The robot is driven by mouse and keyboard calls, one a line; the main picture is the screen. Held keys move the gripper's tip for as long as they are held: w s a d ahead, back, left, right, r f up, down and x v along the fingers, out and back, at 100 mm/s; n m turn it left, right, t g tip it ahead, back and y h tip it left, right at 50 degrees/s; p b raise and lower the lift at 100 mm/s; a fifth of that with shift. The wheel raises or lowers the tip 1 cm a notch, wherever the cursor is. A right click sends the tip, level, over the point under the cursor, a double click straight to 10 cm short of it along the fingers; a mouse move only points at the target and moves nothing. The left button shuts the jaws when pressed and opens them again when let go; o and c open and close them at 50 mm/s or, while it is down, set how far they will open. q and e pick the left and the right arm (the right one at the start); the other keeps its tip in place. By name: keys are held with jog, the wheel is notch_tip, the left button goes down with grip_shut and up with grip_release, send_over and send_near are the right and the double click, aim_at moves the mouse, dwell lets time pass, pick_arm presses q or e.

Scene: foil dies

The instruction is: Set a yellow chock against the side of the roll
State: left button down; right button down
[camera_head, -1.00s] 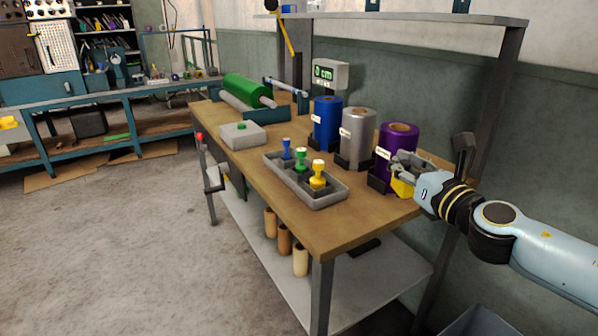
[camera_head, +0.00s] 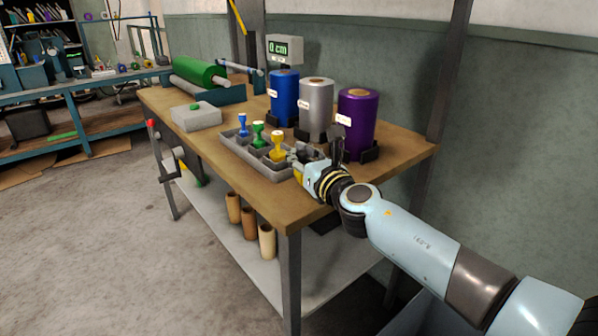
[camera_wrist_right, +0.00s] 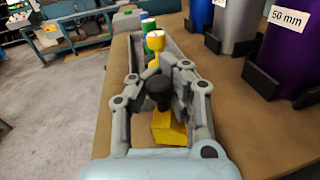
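My right gripper (camera_head: 297,160) is shut on a yellow chock (camera_wrist_right: 169,128), a block with a dark knob. The chock shows between the fingers in the right wrist view. In the head view the fingers partly hide it, at the near right end of the grey tray (camera_head: 238,155). A green roll (camera_head: 200,71) lies on a blue cradle at the back left. Blue (camera_head: 284,92), silver (camera_head: 316,105) and purple (camera_head: 357,118) rolls stand upright behind the gripper, with dark blocks at their feet. My left gripper is out of view.
The tray holds blue (camera_head: 242,122), green (camera_head: 258,133) and yellow (camera_head: 278,146) stamps. A display (camera_head: 284,48) reads "0 cm". Bare wood lies in front of the tray.

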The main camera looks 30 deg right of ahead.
jog(key=shift+f+b, duration=0.65)
jog(key=shift+f, duration=0.55)
jog(key=c, duration=1.4)
grip_release()
jog(key=shift+c, duration=0.2)
jog(key=shift+r, duration=0.1)
